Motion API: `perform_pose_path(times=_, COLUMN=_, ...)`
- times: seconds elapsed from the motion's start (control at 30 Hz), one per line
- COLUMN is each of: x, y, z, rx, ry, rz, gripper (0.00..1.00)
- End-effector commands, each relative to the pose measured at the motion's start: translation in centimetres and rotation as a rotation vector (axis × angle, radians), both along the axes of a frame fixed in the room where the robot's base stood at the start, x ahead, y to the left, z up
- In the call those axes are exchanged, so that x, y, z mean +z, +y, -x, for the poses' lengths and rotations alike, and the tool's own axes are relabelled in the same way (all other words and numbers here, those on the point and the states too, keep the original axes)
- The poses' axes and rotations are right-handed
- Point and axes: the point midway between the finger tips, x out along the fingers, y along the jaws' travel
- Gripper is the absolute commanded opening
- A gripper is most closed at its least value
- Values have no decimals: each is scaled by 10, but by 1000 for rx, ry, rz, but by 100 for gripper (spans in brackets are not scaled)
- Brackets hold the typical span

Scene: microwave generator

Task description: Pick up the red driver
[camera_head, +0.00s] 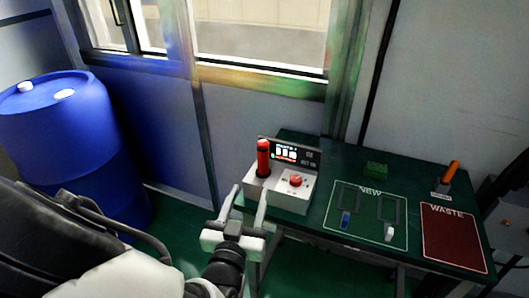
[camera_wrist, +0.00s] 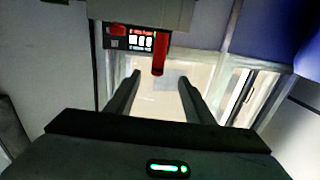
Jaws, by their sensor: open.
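A red upright cylinder with a handle-like shape (camera_head: 263,157), which looks like the red driver, stands in the left part of a white and grey device (camera_head: 283,192) on the green table. In the wrist view, which appears upside down, the red driver (camera_wrist: 158,55) hangs from the top, just beyond the fingertips and roughly between them. My gripper (camera_head: 248,190) is open and empty, in front of the device's left side and apart from the driver. Its two fingers also show in the wrist view (camera_wrist: 160,77). The driver's lower end is hidden in the device.
The device has a lit display (camera_head: 285,153) and a red knob (camera_head: 296,180). An orange-handled tool (camera_head: 453,171) stands at the table's right. A NEW area (camera_head: 365,226) holds small parts; a red WASTE area (camera_head: 453,238) is bare. A blue barrel (camera_head: 60,130) stands left.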

Motion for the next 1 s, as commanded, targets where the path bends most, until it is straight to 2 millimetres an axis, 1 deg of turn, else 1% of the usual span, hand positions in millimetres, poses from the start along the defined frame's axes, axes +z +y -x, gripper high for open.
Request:
perform_pose_path(times=0.07, x=2, y=-1, z=-7, rx=-1, ry=-18, rz=7, gripper=48)
perform_pose_path(times=0.13, x=2, y=-4, z=-20, rx=-2, ry=-20, rz=7, gripper=48)
perform_pose_path(times=0.4, x=2, y=-13, z=-79, rx=-1, ry=-16, rz=6, gripper=48)
perform_pose_path(times=0.5, x=2, y=-16, z=-97, rx=0, ry=-15, rz=6, gripper=48)
perform_pose_path(times=0.6, x=2, y=-17, z=-110, rx=1, ry=-14, rz=5, gripper=48)
perform_pose_path(times=0.83, x=3, y=-20, z=-125, rx=2, ry=-14, rz=6, gripper=48)
perform_pose_path(times=1.0, x=5, y=-27, z=-150, rx=1, ry=-14, rz=6, gripper=48)
